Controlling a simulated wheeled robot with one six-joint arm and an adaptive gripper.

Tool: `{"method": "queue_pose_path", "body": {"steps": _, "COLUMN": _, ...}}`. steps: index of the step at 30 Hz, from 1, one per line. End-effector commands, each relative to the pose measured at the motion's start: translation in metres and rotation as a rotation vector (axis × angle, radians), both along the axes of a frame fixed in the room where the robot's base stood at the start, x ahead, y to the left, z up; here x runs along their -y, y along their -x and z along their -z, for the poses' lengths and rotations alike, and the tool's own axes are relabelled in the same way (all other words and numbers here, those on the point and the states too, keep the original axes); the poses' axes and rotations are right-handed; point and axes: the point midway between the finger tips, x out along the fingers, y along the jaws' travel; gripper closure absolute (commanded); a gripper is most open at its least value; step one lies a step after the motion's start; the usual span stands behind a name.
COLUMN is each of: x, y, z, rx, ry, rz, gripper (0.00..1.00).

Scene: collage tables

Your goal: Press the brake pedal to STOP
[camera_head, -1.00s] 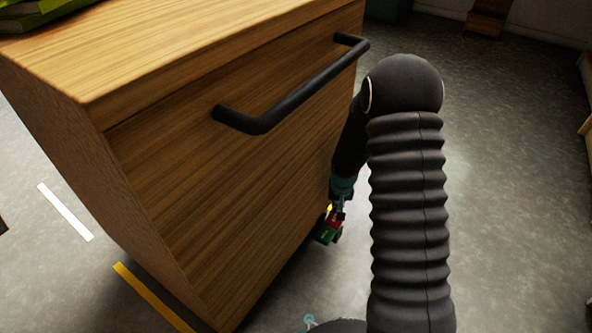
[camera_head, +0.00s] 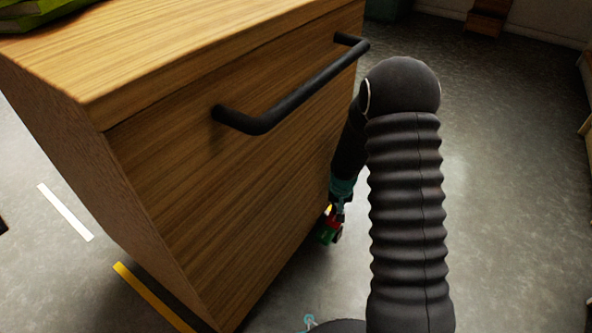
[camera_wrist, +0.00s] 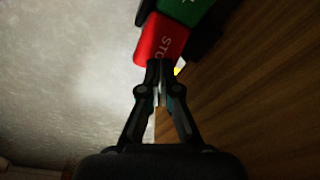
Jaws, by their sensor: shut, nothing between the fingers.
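The red brake pedal (camera_wrist: 162,40) with part of the word STOP on it shows at the top middle of the wrist view. A green pedal (camera_wrist: 185,10) sits right beside it, partly cut off by the frame. My gripper (camera_wrist: 160,68) is shut and empty, with its fingertips at the lower edge of the red pedal. I cannot tell whether they touch it. In the head view the red pedal (camera_head: 335,227) and the green pedal (camera_head: 325,237) show small, low by the cart's right end, with my gripper (camera_head: 338,216) just above them.
A wooden cart (camera_head: 200,180) with a black bar handle (camera_head: 290,100) stands close on the left of my arm. Green books (camera_head: 40,12) lie on its top. Grey floor (camera_head: 510,180) to the right is clear.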

Motion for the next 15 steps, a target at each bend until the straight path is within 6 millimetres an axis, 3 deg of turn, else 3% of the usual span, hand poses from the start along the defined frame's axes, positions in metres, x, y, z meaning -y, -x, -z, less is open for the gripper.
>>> {"method": "queue_pose_path", "body": {"steps": 15, "x": 0.0000, "y": 0.0003, "z": 0.0070, "rx": -0.001, "ry": 0.000, "rz": 0.000, "gripper": 1.00}}
